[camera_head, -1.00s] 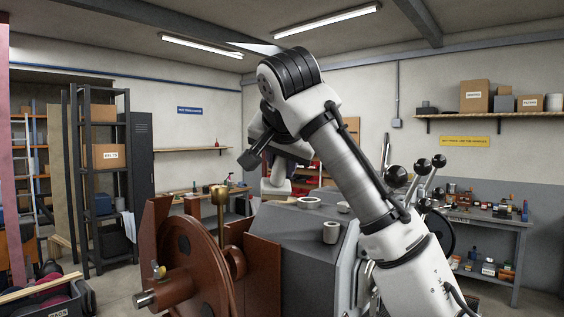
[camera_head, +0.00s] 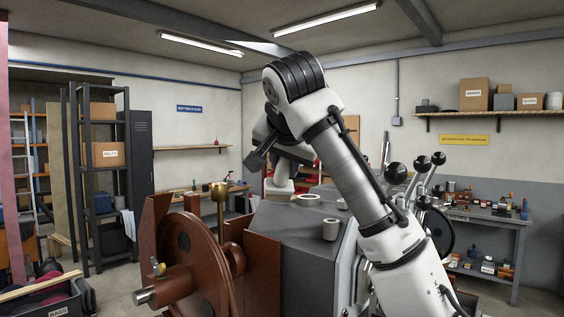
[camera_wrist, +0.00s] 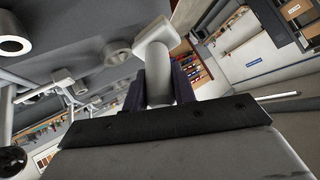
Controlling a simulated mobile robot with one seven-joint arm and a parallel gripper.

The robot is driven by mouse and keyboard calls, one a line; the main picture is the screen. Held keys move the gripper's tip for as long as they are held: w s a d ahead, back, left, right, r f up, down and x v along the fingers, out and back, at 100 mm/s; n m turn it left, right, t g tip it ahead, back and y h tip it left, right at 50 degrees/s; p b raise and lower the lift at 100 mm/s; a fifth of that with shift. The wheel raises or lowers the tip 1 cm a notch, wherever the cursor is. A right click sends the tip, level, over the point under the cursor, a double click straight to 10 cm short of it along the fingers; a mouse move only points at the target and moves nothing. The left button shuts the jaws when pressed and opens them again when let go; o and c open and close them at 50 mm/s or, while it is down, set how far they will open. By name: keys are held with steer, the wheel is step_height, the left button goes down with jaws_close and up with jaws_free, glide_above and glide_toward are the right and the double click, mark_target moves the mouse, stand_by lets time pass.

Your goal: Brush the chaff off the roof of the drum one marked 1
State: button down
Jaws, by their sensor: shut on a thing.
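My gripper (camera_wrist: 160,88) is shut on a pale grey T-shaped tool (camera_wrist: 157,38), which may be the brush; its stem is between the dark fingers and its crosspiece is beyond them. In the head view the pale tool (camera_head: 283,187) hangs low over the far end of a dark grey machine roof (camera_head: 290,228). I cannot tell whether it touches the roof. I see no number 1 on this machine and cannot make out chaff.
Pale ring-shaped fittings (camera_head: 330,230) stand on the roof. A cluttered bench (camera_head: 485,217) stands behind.

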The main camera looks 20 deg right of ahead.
steer(key=w+d, duration=0.4)
steer(key=d, duration=0.3)
steer(key=shift+w, duration=0.3)
stand_by(0.4)
